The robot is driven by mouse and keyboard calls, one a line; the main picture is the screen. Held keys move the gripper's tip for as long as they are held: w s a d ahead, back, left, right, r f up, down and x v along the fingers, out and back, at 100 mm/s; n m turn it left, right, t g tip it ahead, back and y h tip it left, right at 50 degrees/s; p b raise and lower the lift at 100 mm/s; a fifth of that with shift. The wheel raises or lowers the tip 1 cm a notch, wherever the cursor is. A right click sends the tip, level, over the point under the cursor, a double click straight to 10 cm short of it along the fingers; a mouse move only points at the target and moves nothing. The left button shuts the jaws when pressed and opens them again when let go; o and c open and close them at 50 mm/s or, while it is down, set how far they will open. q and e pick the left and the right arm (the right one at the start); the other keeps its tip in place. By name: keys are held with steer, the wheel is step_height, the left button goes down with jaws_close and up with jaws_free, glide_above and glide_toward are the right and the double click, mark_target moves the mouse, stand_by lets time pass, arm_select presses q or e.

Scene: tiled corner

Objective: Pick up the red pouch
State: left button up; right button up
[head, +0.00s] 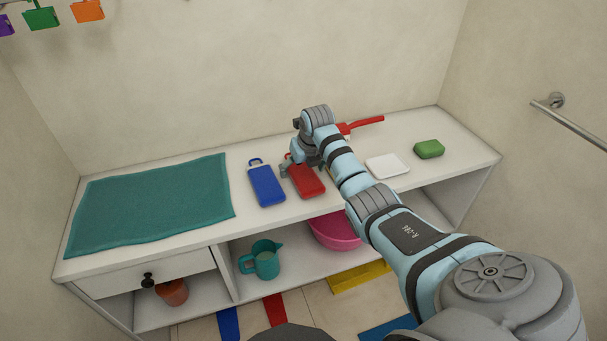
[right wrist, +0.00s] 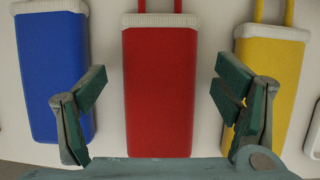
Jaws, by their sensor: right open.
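The red pouch (head: 309,186) lies on the white counter between a blue pouch and my right arm. In the right wrist view the red pouch (right wrist: 160,95) fills the middle, with a pale band and red loop at its top. My right gripper (head: 302,167) is open over the pouch. In the wrist view its fingers (right wrist: 160,82) stand on either side of the red pouch, with nothing held. Whether they are down at its height I cannot tell. My left gripper is out of view.
The blue pouch (right wrist: 52,75) lies close on the left and a yellow pouch (right wrist: 272,75) close on the right; my arm hides the yellow one in the head view. A teal towel (head: 150,205), white dish (head: 388,166) and green block (head: 429,149) share the counter (head: 250,222).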

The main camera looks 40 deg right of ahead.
steer(key=shift+f, duration=0.2)
steer(key=c, duration=1.2)
steer(key=shift+c, duration=0.2)
step_height(320, 180, up, 13)
steer(key=p, duration=0.2)
step_height(320, 180, up, 8)
steer(key=p, duration=0.7)
glide_above(302, 170)
steer(key=shift+s+a+f, duration=0.1)
steer(key=shift+f, duration=0.05)
